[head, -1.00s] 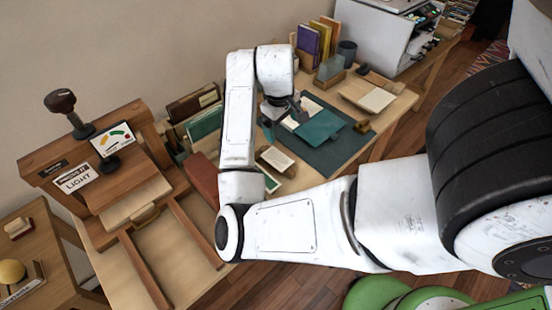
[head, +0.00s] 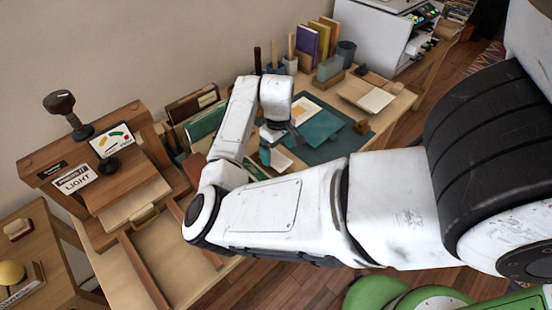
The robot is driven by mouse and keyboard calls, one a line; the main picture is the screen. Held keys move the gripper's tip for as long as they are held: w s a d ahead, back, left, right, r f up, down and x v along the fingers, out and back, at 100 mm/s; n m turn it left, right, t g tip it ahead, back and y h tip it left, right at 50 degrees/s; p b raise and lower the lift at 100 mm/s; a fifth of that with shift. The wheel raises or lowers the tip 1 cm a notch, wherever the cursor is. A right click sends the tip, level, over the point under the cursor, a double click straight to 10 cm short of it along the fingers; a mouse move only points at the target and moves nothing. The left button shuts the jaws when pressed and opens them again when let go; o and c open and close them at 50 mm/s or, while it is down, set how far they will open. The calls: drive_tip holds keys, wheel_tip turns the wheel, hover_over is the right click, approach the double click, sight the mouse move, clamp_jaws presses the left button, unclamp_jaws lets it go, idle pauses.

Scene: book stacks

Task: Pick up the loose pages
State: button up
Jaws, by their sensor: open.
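My gripper (head: 279,141) is open and points down over the desk, left of the dark green mat. A small cream printed block of pages (head: 279,161) lies just below it, partly hidden by the gripper and arm. I cannot tell whether they touch. A pale sheet with an orange patch (head: 304,108) lies on the mat, beside a teal book cover (head: 322,127). Another cream stack of paper (head: 376,99) lies on a wooden board at the back right. I cannot tell for certain which of these are the loose pages.
A wooden press labelled LIGHT (head: 88,177) stands at the left. Upright books (head: 205,122) stand in a rack along the wall behind my arm. Brush-like tools in holders (head: 290,62), more books (head: 312,40) and a dark cup (head: 346,51) stand at the back. The mat's front (head: 335,152) is clear.

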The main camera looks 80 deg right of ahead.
sight(279, 162)
drive_tip(key=shift+f, duration=1.45)
drive_tip(key=shift+d, duration=0.1)
drive_tip(key=shift+c, duration=0.2)
drive_tip(key=c, duration=1.1)
